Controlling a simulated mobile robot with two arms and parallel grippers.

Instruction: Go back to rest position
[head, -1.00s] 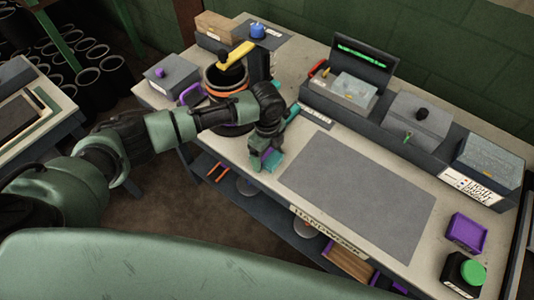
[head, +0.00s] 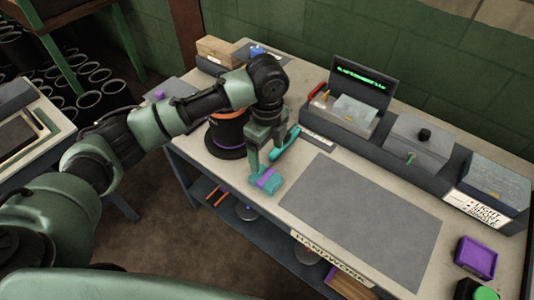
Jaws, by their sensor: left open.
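My left gripper (head: 266,150) is above the left part of the workbench, pointing down, with its fingers apart and nothing seen between them. A small teal and purple block (head: 268,182) lies on the bench just below the fingertips, near the front edge. A teal strip (head: 287,145) lies behind the gripper, partly hidden by it. My left arm reaches in from the left, across the bench's left end. My right gripper is not in view.
A black and orange spool (head: 228,130) stands close left of the gripper, partly hidden by my arm. A grey mat (head: 360,210) lies bare to the right. Grey boxes (head: 418,142) line the back. A purple tray (head: 475,257) sits at the right front.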

